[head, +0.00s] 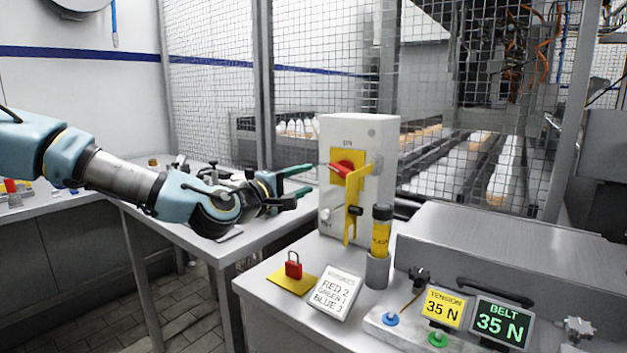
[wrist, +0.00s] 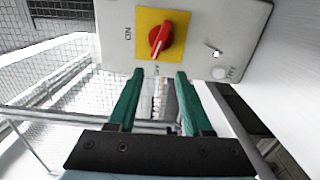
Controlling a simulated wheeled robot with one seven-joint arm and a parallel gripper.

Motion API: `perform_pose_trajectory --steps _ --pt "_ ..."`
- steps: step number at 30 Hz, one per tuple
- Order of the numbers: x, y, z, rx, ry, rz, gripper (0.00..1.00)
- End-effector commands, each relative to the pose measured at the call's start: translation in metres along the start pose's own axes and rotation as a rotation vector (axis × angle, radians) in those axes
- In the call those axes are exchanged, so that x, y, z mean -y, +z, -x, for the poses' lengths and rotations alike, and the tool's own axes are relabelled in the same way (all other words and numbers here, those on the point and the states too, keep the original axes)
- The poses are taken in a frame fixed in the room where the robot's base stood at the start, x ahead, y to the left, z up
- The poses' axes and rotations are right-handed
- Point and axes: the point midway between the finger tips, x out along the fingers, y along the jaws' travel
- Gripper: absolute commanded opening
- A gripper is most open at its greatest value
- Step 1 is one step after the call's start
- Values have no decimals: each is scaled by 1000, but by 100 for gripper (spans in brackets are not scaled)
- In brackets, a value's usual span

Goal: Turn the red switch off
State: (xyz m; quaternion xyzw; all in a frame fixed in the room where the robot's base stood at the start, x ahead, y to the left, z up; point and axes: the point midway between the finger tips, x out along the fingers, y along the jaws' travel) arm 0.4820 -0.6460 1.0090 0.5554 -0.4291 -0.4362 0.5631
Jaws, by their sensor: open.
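The red switch (head: 342,169) is a rotary handle on a yellow plate, on the front of a light grey box (head: 362,130). In the wrist view the red switch (wrist: 161,39) lies just beyond the fingertips, with its white mark slanting. My gripper (head: 308,180) is open, with green fingers, to the left of the switch and pointing towards it. In the wrist view the fingers of my gripper (wrist: 163,75) are spread with nothing between them. They appear apart from the switch. A yellow hasp-like piece (head: 351,205) hangs on the box in front and partly hides the plate.
A red padlock (head: 293,266) on a yellow pad, a label sign (head: 337,293) and a yellow cylinder in a grey holder (head: 381,240) stand on the bench before the box. A tension display (head: 443,308) is at right. Wire mesh fencing (head: 300,70) stands behind.

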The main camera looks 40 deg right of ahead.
Motion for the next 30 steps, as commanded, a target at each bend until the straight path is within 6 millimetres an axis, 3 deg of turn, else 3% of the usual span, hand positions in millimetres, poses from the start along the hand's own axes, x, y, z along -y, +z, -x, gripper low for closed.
perform_pose_trajectory --steps 10,14,17,24,27,30 --pt "0 0 6 0 0 0 50" --pt "3 4 4 3 -8 -23 64" --pt "18 12 0 7 -39 -123 75" --pt "67 35 -3 38 -127 -701 100" --pt "69 36 1 48 -127 -982 100" --pt "58 33 5 51 -107 -1262 100"
